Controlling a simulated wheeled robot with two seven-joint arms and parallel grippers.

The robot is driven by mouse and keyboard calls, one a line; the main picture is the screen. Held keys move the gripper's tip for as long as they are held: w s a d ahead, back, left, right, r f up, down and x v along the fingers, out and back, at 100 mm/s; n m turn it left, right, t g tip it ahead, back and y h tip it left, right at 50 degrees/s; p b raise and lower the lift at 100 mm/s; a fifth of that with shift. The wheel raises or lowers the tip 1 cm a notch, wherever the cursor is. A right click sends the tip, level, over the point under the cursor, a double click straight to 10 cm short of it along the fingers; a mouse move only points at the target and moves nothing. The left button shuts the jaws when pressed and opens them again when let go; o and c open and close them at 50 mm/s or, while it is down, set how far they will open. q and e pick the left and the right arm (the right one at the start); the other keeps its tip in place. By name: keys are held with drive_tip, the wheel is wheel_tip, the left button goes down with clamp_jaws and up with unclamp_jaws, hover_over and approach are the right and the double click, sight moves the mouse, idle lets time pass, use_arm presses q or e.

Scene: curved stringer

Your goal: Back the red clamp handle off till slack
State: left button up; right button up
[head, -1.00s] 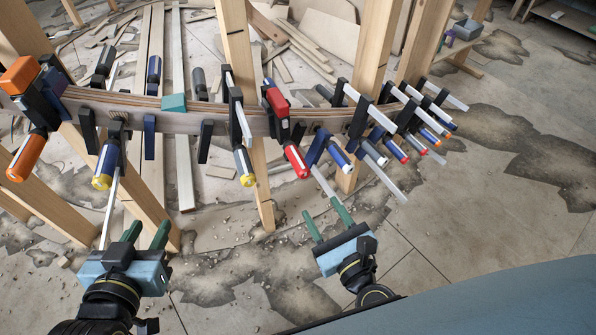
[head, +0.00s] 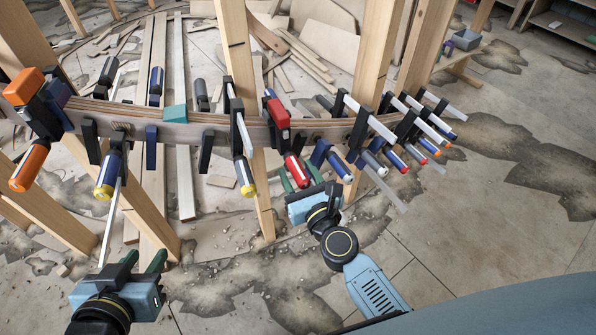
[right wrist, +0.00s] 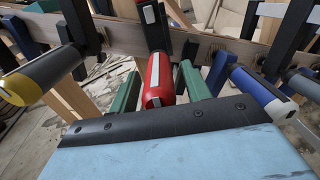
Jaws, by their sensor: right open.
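The red clamp handle (head: 297,170), with a pale stripe, hangs below the curved wooden stringer (head: 220,127); its clamp also has a red part (head: 276,109) above. In the right wrist view the red handle (right wrist: 160,78) points toward the palm. My right gripper (head: 296,178) is open, with its green fingers (right wrist: 158,92) on either side of the handle. A gap shows on the left; contact on the right is unclear. My left gripper (head: 143,260) is open and empty, low at the left and away from the stringer.
A blue-handled clamp (head: 331,160) hangs close to the right of my right gripper, and a yellow-tipped clamp handle (head: 244,176) hangs to its left. Several more clamps crowd the stringer's right end. A wooden post (head: 262,205) stands behind. The floor in front is open.

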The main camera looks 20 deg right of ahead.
drive_tip(key=shift+w, duration=0.2)
drive_tip(key=c, duration=1)
